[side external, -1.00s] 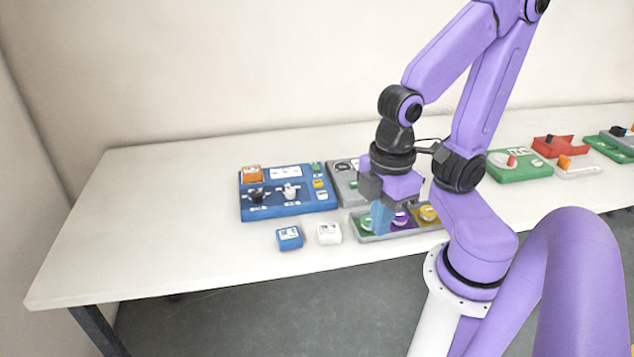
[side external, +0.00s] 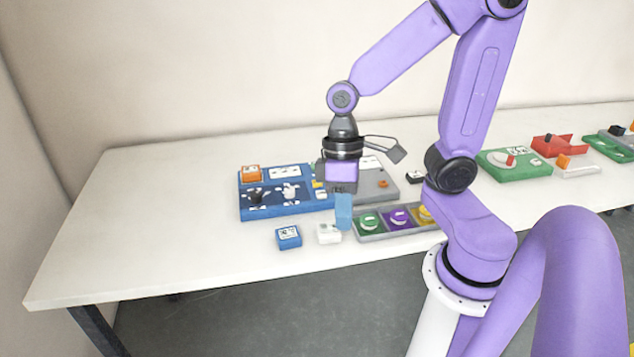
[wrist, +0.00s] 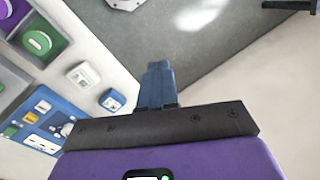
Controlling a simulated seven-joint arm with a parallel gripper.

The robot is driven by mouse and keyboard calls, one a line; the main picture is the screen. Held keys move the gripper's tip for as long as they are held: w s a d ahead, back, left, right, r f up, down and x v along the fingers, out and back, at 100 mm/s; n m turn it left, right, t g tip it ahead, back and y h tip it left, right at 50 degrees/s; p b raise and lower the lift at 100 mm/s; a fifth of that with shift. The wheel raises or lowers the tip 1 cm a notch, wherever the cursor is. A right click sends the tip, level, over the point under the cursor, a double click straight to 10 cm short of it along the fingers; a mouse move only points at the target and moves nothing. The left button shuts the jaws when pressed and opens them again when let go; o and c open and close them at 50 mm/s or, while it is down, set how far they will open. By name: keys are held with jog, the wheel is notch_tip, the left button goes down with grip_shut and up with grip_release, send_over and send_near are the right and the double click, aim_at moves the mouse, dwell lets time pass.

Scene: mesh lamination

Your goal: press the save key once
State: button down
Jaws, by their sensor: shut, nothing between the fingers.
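The blue panel (side external: 240,197) lies on the table, left of my gripper in the side view, with an orange block, black and white parts and small coloured keys on it. Part of it also shows in the wrist view (wrist: 75,128), with small white and yellow keys (wrist: 30,118). Their print is too small to read, so I cannot tell which is the save key. My gripper (side external: 343,228) is shut and empty, its blue fingers pointing down between the panel and the tray of round buttons. In the wrist view the fingers (wrist: 158,66) are together.
A loose blue block (side external: 289,237) and white block (side external: 328,233) stand in front of the panel. The grey tray (side external: 375,238) holds green, purple and yellow buttons. A grey panel (side external: 375,192) is behind my gripper. The left table surface (side external: 130,230) is clear.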

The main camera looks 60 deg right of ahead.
jog(key=w+d+f+m+t+y, duration=0.1)
jog(key=w+d+m+t+y, duration=0.1)
jog(key=w+d+m, duration=0.4)
jog(key=w+d+f+m+t+y, duration=0.1)
jog(key=w+d+m+t+y, duration=0.1)
jog(key=w+m, duration=0.75)
jog(key=w+d+m+t+h, duration=0.1)
jog(key=w+d+m+t, duration=0.1)
jog(key=d+m, duration=0.3)
jog(key=w+d+f+m+t+h, duration=0.1)
jog(key=w+d+m+t, duration=0.2)
jog(key=d, duration=1)
jog(key=m+t, duration=0.1)
jog(key=m, duration=0.2)
jog(key=shift+w+f, duration=0.2)
jog(key=shift+f, duration=0.1)
jog(key=shift+f, duration=0.15)
jog(key=shift+f, duration=4.25)
jog(key=shift+f, duration=0.1)
jog(key=shift+f, duration=0.35)
